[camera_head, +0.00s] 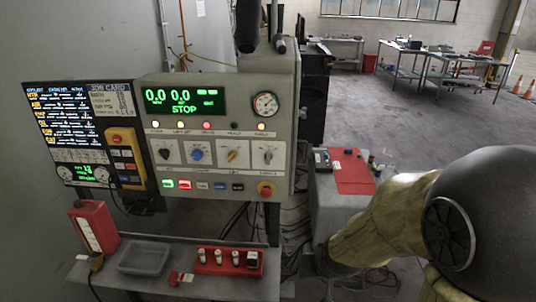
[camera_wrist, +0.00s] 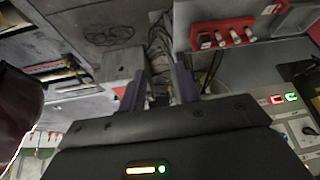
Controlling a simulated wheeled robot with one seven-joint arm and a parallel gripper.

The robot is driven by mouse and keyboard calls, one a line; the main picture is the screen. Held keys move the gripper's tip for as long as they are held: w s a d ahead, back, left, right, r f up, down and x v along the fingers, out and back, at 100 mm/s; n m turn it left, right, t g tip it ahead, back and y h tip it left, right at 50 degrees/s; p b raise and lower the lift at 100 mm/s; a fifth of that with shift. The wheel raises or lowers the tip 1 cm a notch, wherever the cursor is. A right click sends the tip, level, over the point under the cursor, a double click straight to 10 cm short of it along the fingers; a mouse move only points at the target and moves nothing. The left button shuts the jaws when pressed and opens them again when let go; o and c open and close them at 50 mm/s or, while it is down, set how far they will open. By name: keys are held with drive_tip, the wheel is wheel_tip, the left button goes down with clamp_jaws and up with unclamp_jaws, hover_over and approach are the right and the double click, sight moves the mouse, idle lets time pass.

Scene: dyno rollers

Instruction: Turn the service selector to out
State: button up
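The grey control panel (camera_head: 215,115) stands at left centre in the head view. It has a row of four rotary knobs on white plates: a black knob (camera_head: 165,153), a blue knob (camera_head: 196,154), a yellow knob (camera_head: 231,155) and a grey knob (camera_head: 267,156). Their labels are too small to read, so I cannot tell which is the service selector. In the wrist view, part of the panel (camera_wrist: 300,128) shows at the lower right, with lit red and green buttons. My gripper (camera_wrist: 160,80) is open and empty, its fingers apart and away from the knobs.
A red emergency button (camera_head: 266,189) is below the knobs. A shelf below holds a grey tray (camera_head: 145,258) and a red rack (camera_head: 228,262). A cart with a red mat (camera_head: 352,172) stands right of the panel. My arm fills the lower right.

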drive_tip(key=w+a+r+m+t+h+p, duration=0.1)
drive_tip(key=w+a+r+t+p, duration=0.4)
drive_tip(key=w+a+r+t, duration=0.7)
drive_tip(key=shift+w+a+r+t+h+p, duration=0.35)
drive_tip(key=shift+w+a, duration=0.25)
drive_tip(key=shift+w, duration=0.45)
drive_tip(key=shift+a, duration=0.1)
